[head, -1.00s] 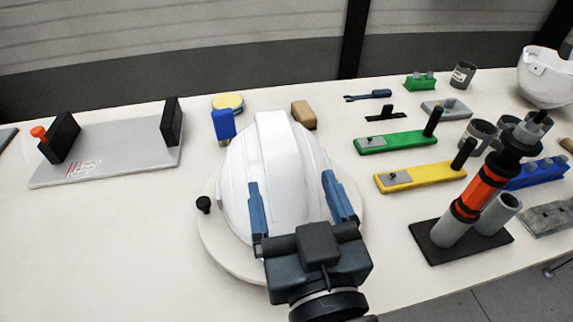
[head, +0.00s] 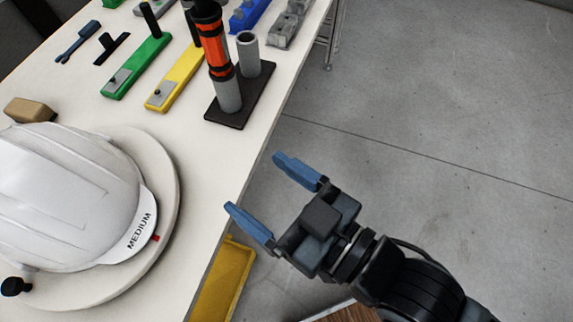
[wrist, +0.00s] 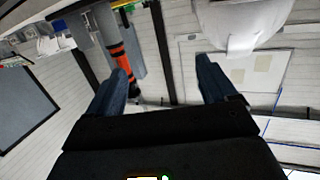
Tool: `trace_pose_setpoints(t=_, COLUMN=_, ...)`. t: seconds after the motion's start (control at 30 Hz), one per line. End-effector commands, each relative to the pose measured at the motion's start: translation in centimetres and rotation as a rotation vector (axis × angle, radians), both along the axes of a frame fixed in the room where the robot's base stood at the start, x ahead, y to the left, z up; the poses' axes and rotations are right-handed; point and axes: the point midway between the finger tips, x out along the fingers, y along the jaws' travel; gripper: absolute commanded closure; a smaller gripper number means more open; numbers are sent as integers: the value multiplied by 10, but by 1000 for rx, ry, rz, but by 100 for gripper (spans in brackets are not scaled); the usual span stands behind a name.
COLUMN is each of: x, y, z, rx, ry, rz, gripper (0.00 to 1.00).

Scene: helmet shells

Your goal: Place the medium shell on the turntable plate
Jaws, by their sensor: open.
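The medium shell (head: 70,195) is a white helmet shell with "MEDIUM" printed on its brim. It rests on the round, pale turntable plate (head: 165,180) at the left of the head view. My gripper (head: 255,190) is open and empty, over the floor beyond the table edge, to the right of the shell and apart from it. In the wrist view the two blue fingers (wrist: 165,85) are spread with nothing between them, and a white shell (wrist: 238,25) shows at the top. The plate's left part is outside the head view.
A black base (head: 240,105) with grey tubes and an orange-black tool stands near the table edge. Green (head: 138,65) and yellow (head: 175,78) bars lie behind the shell, beside a tan block (head: 30,110). A yellow tray (head: 225,285) is below the table edge. Open floor lies right.

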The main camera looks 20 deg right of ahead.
Motion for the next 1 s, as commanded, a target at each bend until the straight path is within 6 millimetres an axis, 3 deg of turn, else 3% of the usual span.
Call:
trace_pose_setpoints(t=0.03, x=-13, y=-26, z=-10, rx=-12, ry=23, rz=-55, gripper=15)
trace_pose_setpoints(t=0.2, x=-59, y=-93, z=-26, rx=-34, ry=69, rz=-214, gripper=15)
trace_pose_setpoints(t=0.4, x=-123, y=-146, z=-26, rx=-53, ry=121, rz=-384, gripper=15)
trace_pose_setpoints(t=0.63, x=-170, y=-168, z=-16, rx=-64, ry=157, rz=-496, gripper=15)
trace_pose_setpoints(t=1.0, x=-179, y=-171, z=-13, rx=-64, ry=162, rz=-516, gripper=15)
